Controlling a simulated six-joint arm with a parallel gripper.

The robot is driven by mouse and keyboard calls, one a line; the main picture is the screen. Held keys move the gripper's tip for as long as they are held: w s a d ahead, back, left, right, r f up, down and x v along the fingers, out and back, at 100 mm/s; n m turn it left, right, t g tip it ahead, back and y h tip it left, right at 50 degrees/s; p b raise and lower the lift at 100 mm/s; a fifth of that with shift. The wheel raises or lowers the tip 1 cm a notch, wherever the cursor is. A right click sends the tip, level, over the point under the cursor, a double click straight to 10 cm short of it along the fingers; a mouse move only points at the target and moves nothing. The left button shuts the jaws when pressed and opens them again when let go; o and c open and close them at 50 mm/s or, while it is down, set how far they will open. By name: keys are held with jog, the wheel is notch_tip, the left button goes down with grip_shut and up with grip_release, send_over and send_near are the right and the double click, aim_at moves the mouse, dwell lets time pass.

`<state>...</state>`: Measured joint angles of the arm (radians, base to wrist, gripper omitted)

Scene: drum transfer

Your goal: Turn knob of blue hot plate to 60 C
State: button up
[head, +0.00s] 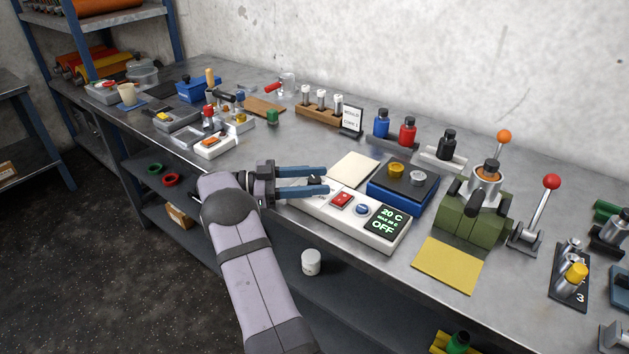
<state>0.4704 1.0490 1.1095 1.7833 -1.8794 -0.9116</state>
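A blue box with a dark top (382,198), which looks like the blue hot plate, stands right of centre. A brass-coloured piece (396,170) and a grey piece (418,178) sit on its top. In front of it is a white control panel (375,233) with a red switch (342,200), a round blue knob (362,209) and a display (386,221) reading 20 C and OFF. My gripper (326,180) is over the panel's left end, left of the blue knob and apart from it. Its two blue fingers are spread. A dark part shows between them; I cannot tell what it is.
A cream pad (354,169) lies behind the panel. An olive-green machine (470,222) and a red-ball lever (540,210) stand to the right. A yellow mat (448,264) lies in front of the machine. Blue, red and black bottles stand behind, and a tube rack (318,115) is at back left.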

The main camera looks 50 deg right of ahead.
jog(key=shift+v, duration=3.7)
